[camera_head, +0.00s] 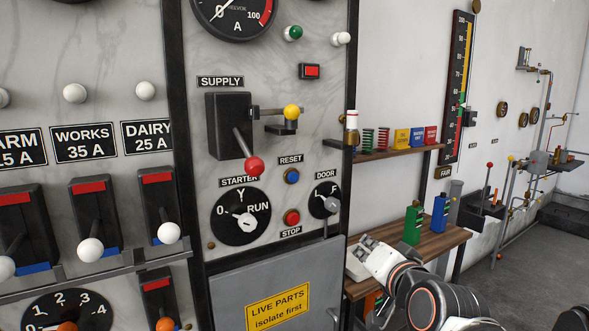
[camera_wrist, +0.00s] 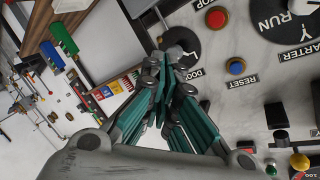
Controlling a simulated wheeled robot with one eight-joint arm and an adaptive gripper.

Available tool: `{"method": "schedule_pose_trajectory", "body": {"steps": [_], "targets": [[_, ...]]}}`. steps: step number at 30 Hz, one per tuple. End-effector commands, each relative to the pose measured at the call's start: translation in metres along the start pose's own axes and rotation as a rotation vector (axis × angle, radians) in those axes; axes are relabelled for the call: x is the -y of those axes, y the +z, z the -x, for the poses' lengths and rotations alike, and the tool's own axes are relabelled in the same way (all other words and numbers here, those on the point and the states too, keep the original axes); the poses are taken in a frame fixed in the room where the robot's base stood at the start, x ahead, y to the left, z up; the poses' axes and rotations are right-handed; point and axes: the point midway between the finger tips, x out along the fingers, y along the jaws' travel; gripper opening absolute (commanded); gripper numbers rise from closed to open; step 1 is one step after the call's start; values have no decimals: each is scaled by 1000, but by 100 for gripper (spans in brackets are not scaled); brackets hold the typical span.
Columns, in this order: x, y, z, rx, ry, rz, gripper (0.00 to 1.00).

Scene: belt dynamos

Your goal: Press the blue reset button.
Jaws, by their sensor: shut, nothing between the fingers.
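The blue reset button (camera_head: 291,176) sits on the marble panel under the RESET label, right of the starter dial. It also shows in the wrist view (camera_wrist: 235,66), with a brass-coloured ring around it. My gripper (camera_wrist: 170,62) is shut with nothing between its teal fingers. In the wrist view its tips overlap the area by the DOOR label and door knob, left of the blue button and apart from it. In the head view my arm reaches in from the lower right, and the fingers cannot be made out clearly.
The red stop button (camera_head: 291,217) is just below the blue one. The door knob (camera_head: 331,205) is to its right. The supply lever's red ball (camera_head: 254,165) is close at its left. A wooden bench (camera_head: 440,243) stands right of the panel.

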Motion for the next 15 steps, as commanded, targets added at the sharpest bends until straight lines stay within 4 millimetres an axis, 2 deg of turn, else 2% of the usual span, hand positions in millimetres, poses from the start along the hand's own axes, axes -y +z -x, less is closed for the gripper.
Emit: {"method": "schedule_pose_trajectory", "body": {"steps": [1, 6, 10, 15], "targets": [[21, -18, -14, -56, -52, -78, 0], [67, -68, -48, -261, -238, -385, 0], [84, -98, -61, -399, -370, -609, 0], [87, -121, -68, -552, -518, -857, 0]]}}
